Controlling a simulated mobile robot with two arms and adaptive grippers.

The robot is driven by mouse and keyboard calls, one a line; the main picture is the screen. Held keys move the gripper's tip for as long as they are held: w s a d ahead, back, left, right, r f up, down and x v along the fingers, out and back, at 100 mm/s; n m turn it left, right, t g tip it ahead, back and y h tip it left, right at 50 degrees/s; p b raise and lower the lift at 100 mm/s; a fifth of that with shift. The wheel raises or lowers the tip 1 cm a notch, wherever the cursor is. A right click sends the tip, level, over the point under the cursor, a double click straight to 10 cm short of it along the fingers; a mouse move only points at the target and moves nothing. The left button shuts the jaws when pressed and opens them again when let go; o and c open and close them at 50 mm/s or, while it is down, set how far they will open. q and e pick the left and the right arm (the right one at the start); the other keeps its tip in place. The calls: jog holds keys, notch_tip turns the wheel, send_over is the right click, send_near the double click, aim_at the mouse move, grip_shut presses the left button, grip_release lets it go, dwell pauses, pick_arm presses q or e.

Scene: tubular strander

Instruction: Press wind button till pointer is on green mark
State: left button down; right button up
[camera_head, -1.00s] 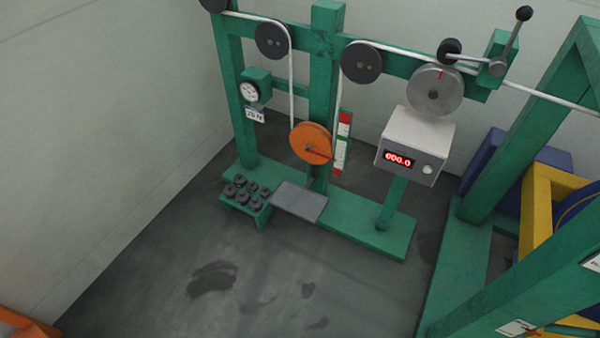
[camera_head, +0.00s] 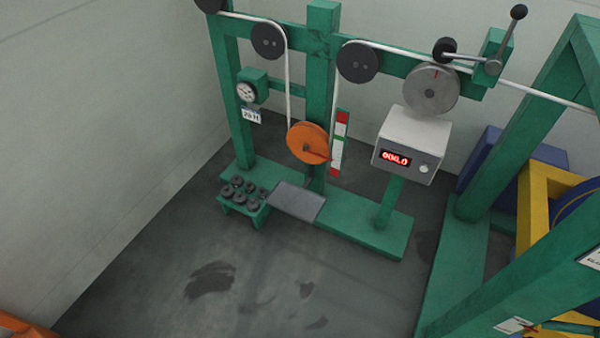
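An orange pulley (camera_head: 308,143) hangs in a loop of the white rope, with a thin pointer reaching right to a vertical scale strip (camera_head: 339,143). The strip has red ends and a pale middle with a small green part. The pointer tip seems to lie low on the pale part, near the lower red end. A white box (camera_head: 418,128) on a green post has a red digital display (camera_head: 396,159) and a round pale button (camera_head: 423,169). I cannot tell whether this is the wind button. Neither of my grippers is in view.
A dial gauge (camera_head: 246,92) sits on the green frame's left post. A small rack of dark weights (camera_head: 243,197) and a grey plate (camera_head: 297,201) are low at the frame. A crank handle (camera_head: 507,40) is at upper right. Green and yellow machinery fills the right; the front floor is clear.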

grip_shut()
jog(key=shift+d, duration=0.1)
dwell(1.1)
